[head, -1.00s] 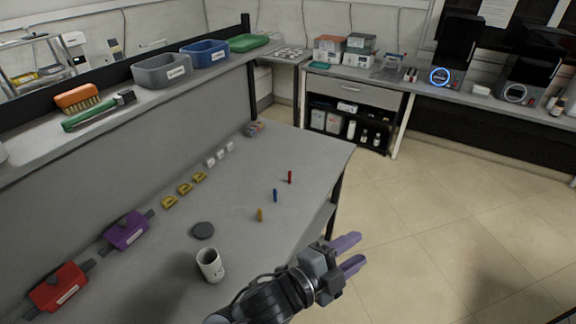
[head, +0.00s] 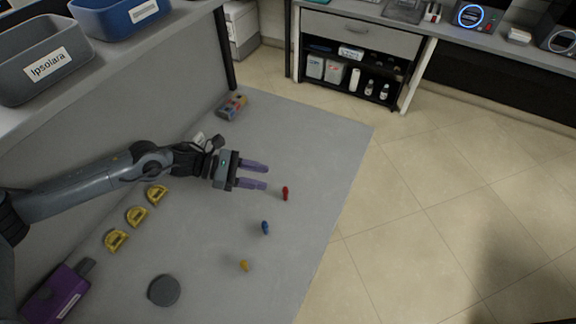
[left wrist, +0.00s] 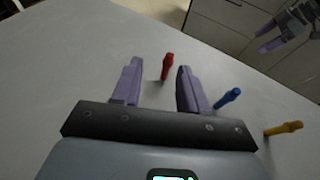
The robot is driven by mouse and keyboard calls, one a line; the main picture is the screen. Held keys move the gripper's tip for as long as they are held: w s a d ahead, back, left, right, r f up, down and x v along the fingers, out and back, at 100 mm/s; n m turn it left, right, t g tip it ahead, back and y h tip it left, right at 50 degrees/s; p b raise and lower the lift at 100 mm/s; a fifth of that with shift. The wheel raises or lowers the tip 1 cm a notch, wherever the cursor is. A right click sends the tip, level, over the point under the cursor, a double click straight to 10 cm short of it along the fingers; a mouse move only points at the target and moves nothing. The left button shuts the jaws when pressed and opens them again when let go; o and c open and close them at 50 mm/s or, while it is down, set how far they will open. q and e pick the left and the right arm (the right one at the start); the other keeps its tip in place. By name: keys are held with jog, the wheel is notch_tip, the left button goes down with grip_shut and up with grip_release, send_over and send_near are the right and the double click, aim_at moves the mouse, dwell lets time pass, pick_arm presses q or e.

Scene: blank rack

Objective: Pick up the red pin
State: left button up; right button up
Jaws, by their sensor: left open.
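The red pin (head: 285,193) stands on the grey bench near its right side. My left gripper (head: 267,177) is open, its two purple fingers pointing right, with their tips just short of the pin in the head view. In the left wrist view the red pin (left wrist: 167,66) shows between the open fingertips (left wrist: 158,68), apart from both fingers; whether it is within their reach is hard to tell. My right gripper (left wrist: 268,34) shows partly at the upper right of the left wrist view; its opening is unclear.
A blue pin (head: 265,228) and a yellow pin (head: 244,265) stand nearer the viewer. Yellow D-shaped pieces (head: 137,216), a dark disc (head: 163,290) and a purple device (head: 58,295) are at the left. Bare bench (head: 325,140) lies behind the red pin.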

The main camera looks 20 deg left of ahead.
aim_at(291, 199)
pick_arm(q)
jog(key=f, duration=0.1)
jog(key=s+f, duration=0.1)
jog(key=shift+s+d+f+g, duration=0.2)
jog(key=shift+d+f+g, duration=0.05)
jog(key=shift+f+g, duration=0.15)
jog(key=x, duration=0.4)
jog(key=shift+d+f, duration=0.1)
jog(key=shift+d, duration=0.05)
jog(key=shift+w+d+f, duration=0.15)
jog(key=shift+w+d, duration=0.15)
jog(key=shift+d, duration=0.2)
jog(key=shift+x, duration=2.2)
pick_arm(e)
jog(key=shift+s, duration=0.35)
pick_arm(q)
grip_shut()
pick_arm(e)
jog(key=shift+d, duration=0.15)
